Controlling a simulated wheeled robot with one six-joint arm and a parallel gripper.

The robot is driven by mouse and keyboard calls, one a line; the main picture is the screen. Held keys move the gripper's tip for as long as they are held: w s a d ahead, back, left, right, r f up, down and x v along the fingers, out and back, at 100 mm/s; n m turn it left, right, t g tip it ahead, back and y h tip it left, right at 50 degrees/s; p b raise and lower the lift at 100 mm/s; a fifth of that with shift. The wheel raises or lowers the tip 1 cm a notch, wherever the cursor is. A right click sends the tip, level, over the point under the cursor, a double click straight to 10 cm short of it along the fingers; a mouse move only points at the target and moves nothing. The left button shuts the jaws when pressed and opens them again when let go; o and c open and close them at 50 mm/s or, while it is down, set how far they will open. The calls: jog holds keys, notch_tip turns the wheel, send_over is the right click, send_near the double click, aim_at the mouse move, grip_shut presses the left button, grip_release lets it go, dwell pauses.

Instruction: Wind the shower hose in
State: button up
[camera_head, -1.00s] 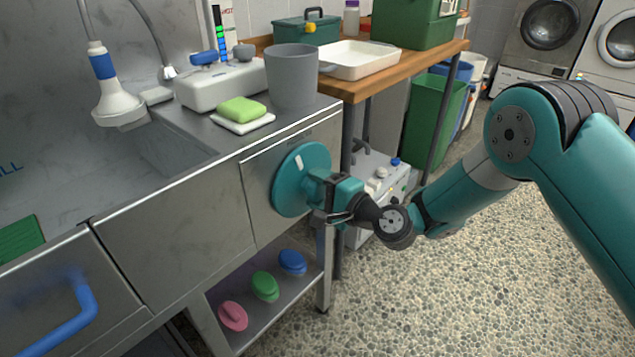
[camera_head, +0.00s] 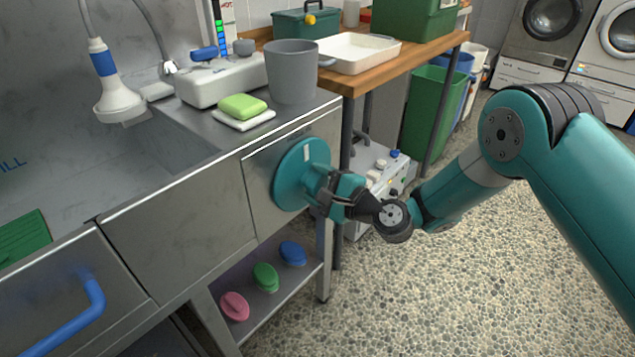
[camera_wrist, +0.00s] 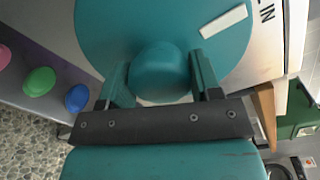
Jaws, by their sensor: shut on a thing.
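A teal round reel wheel (camera_head: 296,172) with a white mark is mounted on the front panel of the steel sink unit. My gripper (camera_head: 326,192) is at the wheel's front. In the wrist view my gripper (camera_wrist: 160,85) has its two fingers on either side of a round teal knob (camera_wrist: 160,70) on the wheel (camera_wrist: 110,30), shut on it. The shower head (camera_head: 118,97), white with a blue band, hangs over the basin at the left. Its grey hose (camera_head: 152,28) runs up out of view. The back of the wheel is hidden.
A grey bucket (camera_head: 292,72), a green sponge (camera_head: 242,105) and a white box (camera_head: 222,82) stand on the counter. Pink, green and blue brushes lie on the low shelf (camera_head: 268,305). A grey-white machine (camera_head: 372,172) stands behind my gripper. Pebbled floor (camera_head: 460,290) is open at the right.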

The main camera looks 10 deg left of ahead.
jog(key=o, duration=1.3)
jog(key=shift+c, duration=0.2)
jog(key=b+v, duration=1.5)
jog(key=v, duration=0.2)
jog(key=shift+d, duration=0.15)
jog(key=shift+s, duration=0.1)
